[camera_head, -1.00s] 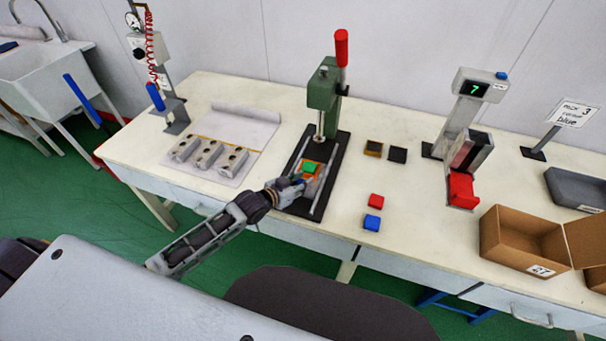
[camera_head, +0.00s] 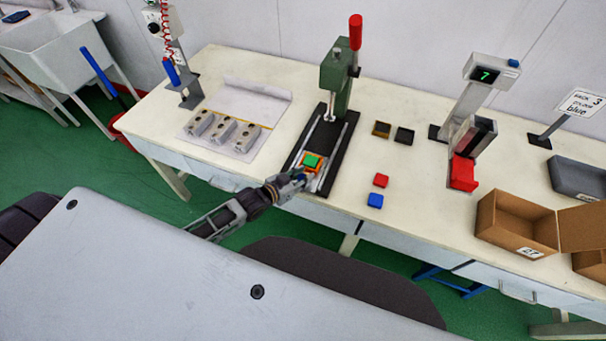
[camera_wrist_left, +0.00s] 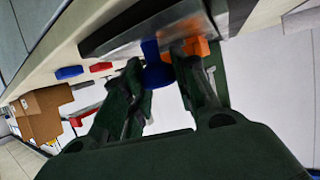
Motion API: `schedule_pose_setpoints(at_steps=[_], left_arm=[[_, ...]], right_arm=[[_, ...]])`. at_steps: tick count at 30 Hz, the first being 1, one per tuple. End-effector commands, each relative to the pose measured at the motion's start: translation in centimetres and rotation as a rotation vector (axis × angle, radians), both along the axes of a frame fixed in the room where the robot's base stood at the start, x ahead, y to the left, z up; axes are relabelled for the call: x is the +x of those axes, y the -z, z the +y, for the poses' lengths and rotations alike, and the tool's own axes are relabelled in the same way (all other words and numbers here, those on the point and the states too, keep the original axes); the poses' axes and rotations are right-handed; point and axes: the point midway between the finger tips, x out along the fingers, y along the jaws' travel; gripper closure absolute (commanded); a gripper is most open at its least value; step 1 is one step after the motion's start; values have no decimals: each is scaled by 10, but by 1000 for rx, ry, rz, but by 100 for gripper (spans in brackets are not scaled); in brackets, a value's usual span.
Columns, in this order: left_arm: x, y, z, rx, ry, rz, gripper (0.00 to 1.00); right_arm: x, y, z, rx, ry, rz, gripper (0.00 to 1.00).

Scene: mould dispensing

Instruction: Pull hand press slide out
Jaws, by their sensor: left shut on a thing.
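The hand press (camera_head: 335,84) is green with a red lever (camera_head: 355,30) and stands on a black base with rails (camera_head: 339,148). Its orange slide (camera_head: 304,167) carries a green block (camera_head: 312,160) and sits near the front end of the rails, clear of the ram. My left gripper (camera_head: 299,178) is at the slide's front, shut on its blue handle. In the left wrist view the blue handle (camera_wrist_left: 152,64) lies between the fingers, and orange (camera_wrist_left: 197,47) shows beside it. The fingers partly hide the handle. My right gripper is not in view.
Red (camera_head: 381,180) and blue (camera_head: 375,200) blocks lie right of the press. Grey moulds (camera_head: 222,131) lie on a sheet at left. A scale (camera_head: 480,85) and an open cardboard box (camera_head: 518,222) stand at right. The table's front edge is close to the gripper.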

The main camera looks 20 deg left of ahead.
Motion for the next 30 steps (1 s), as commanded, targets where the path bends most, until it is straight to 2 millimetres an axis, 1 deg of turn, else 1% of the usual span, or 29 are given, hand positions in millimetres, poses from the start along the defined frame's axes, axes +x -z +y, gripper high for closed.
schedule_pose_setpoints(at_steps=[8,9,13,22,30], left_arm=[[-3,2,-1,-1,2,5,100],[-3,3,-1,-1,2,5,68],[-3,2,-1,-1,2,5,51],[-2,2,-1,-1,1,3,51],[-6,0,2,-1,0,4,51]], right_arm=[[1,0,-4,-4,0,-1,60],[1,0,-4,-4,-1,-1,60],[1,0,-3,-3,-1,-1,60],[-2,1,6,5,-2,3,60],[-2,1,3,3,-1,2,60]])
